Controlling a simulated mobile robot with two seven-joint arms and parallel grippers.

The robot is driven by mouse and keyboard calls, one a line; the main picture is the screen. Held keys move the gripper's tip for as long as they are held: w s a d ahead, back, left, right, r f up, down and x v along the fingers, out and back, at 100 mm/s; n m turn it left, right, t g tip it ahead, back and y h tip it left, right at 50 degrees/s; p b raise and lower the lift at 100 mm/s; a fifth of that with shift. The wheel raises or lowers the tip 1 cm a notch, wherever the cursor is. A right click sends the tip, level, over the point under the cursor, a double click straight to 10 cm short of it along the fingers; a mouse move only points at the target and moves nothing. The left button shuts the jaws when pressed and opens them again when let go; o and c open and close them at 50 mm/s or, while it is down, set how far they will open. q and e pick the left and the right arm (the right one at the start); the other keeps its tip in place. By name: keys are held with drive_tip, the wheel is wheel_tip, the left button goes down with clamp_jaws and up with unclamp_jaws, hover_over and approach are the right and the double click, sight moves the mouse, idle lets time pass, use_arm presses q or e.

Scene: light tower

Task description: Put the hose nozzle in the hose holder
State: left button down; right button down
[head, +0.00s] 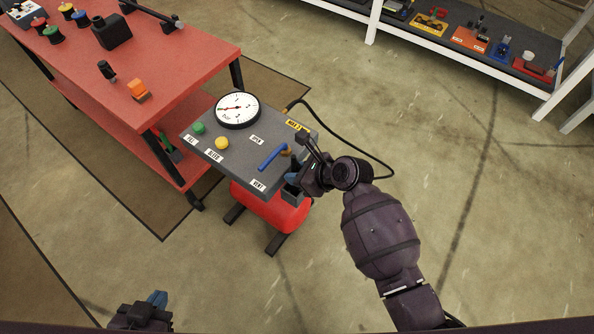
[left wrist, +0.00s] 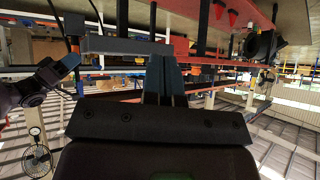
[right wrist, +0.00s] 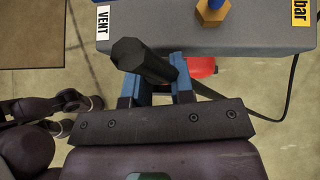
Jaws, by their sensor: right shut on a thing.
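The hose nozzle (right wrist: 142,60) is a black, many-sided cylinder. In the right wrist view it sits between the blue fingers of my right gripper (right wrist: 157,90), which is shut on it. In the head view my right gripper (head: 294,168) is at the right edge of the grey panel, near the VENT label, and largely hides the nozzle. A small grey open-topped box (head: 292,193), apparently the hose holder, is just below the gripper at the panel's side. My left gripper (head: 157,299) is low at the left, apart from everything. Its fingers look together and empty in the left wrist view (left wrist: 166,80).
The grey panel (head: 235,155) carries a gauge (head: 238,110), buttons and a blue valve handle (head: 272,157), above a red tank (head: 272,208). A black hose (head: 345,128) loops behind it to the right. A red table (head: 185,55) stands left.

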drive_tip(key=c, duration=1.3)
unclamp_jaws()
drive_tip(key=o, duration=0.3)
drive_tip(key=shift+d+r, duration=0.1)
drive_tip(key=p+v, duration=0.4)
drive_tip(key=v, duration=0.7)
drive_tip(key=shift+s+d+r, duration=0.2)
drive_tip(key=shift+d+r, duration=0.05)
drive_tip(key=shift+d, duration=0.05)
drive_tip(key=shift+f, duration=0.1)
